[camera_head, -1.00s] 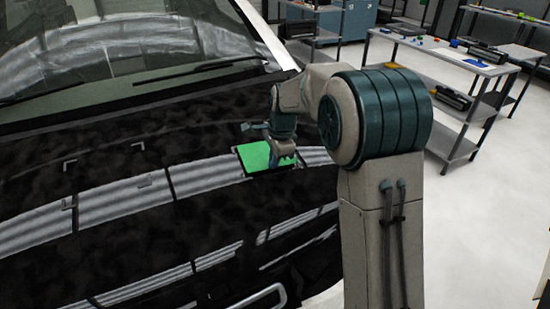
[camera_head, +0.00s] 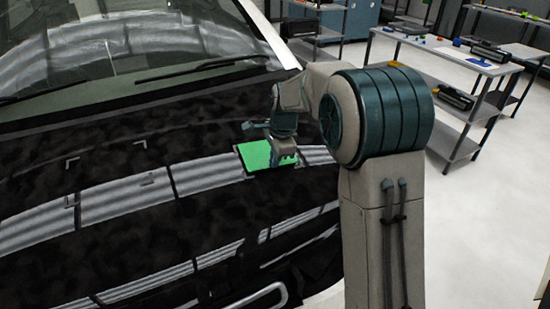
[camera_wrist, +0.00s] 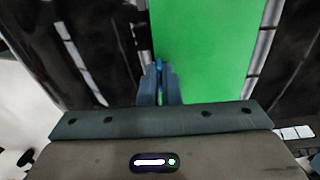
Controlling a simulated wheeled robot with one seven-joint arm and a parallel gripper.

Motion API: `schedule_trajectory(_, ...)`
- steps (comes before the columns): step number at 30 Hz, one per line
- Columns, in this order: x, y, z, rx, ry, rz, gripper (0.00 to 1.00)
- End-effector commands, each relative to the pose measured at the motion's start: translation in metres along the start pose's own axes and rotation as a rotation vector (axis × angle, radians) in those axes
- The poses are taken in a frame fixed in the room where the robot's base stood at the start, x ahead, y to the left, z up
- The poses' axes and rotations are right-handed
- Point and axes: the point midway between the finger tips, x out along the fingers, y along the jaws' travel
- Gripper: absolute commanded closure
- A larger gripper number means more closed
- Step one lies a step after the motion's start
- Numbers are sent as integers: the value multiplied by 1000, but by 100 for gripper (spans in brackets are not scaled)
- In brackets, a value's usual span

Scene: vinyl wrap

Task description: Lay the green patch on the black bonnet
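The green patch (camera_head: 254,155) is a flat bright rectangle at the right side of the black bonnet (camera_head: 110,230). It lies flat on or very close above the surface; I cannot tell if it touches all over. In the wrist view the patch (camera_wrist: 210,50) fills the upper middle and right. My gripper (camera_head: 284,158) is at the right end of the patch in the head view. In the wrist view my gripper's fingers (camera_wrist: 159,75) are close together at the patch's left edge, with a narrow blue piece between them. The exact grip is partly hidden.
Thin pale corner marks (camera_head: 70,165) outline an area on the bonnet left of the patch. The windscreen (camera_head: 110,50) and wiper lie behind.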

Motion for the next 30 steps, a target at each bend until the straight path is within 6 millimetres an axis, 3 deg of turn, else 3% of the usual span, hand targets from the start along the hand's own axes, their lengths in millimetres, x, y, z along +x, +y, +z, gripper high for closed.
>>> schedule_trajectory(30, 12, 0, 0, 0, 0, 0, 100)
